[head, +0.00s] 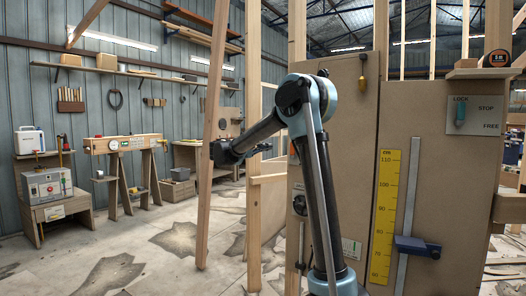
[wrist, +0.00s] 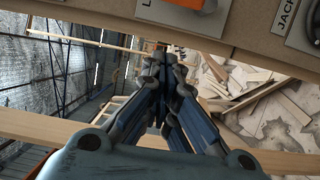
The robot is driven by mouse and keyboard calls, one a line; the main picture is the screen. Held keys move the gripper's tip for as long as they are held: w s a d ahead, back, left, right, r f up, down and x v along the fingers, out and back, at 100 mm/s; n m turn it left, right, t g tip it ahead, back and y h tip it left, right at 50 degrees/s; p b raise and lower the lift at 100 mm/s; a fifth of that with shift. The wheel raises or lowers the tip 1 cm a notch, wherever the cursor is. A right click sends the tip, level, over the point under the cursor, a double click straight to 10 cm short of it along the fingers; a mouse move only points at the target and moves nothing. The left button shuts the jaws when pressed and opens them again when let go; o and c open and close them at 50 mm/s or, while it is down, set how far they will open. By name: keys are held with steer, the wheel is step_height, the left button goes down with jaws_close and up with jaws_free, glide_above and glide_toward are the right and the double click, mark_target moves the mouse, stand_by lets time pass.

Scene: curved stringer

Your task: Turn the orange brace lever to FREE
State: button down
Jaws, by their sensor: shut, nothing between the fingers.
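In the wrist view an orange part (wrist: 207,5), likely the orange brace lever, sits on a pale plate (wrist: 172,12) on a wooden panel at the top edge. The frame cuts it off, and only the start of a label, an "L", shows, so its setting cannot be read. My gripper (wrist: 167,62) is shut and empty, apart from that plate. In the head view my gripper (head: 264,148) points right, toward the side of the brown panel, left of my upright arm link.
A yellow scale (head: 385,220) and a metal rail with a dark blue slider (head: 417,247) stand below. Wooden posts (head: 213,130) rise close to my gripper. A JACK plate (wrist: 303,25) shows at upper right.

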steer(key=d, duration=0.8)
steer(key=shift+w, duration=0.35)
steer(key=shift+a, duration=0.1)
steer(key=shift+s+d+r, duration=0.1)
steer(key=shift+d, duration=0.1)
